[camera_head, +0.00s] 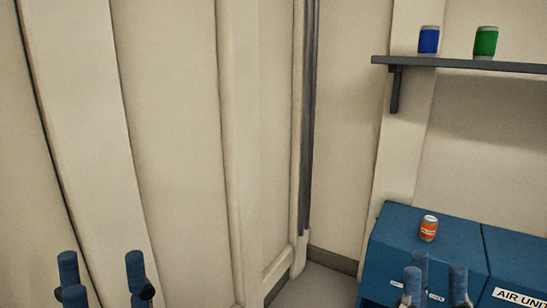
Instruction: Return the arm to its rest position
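My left gripper (104,279) shows at the bottom left edge. Its blue-tipped fingers point up and stand apart with nothing between them. My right gripper (437,281) shows at the bottom right, in front of the blue cabinet. Its grey-blue fingers also point up, with a narrower gap and nothing seen between them. The palms and most of both arms are below the picture.
An orange can (428,229) stands upright on the blue cabinet (392,228), beyond my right fingertips. A dark wall shelf (460,64) holds a blue can (428,40) and a green can (485,42). Pale wall panels fill the left; bare floor (318,287) shows between.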

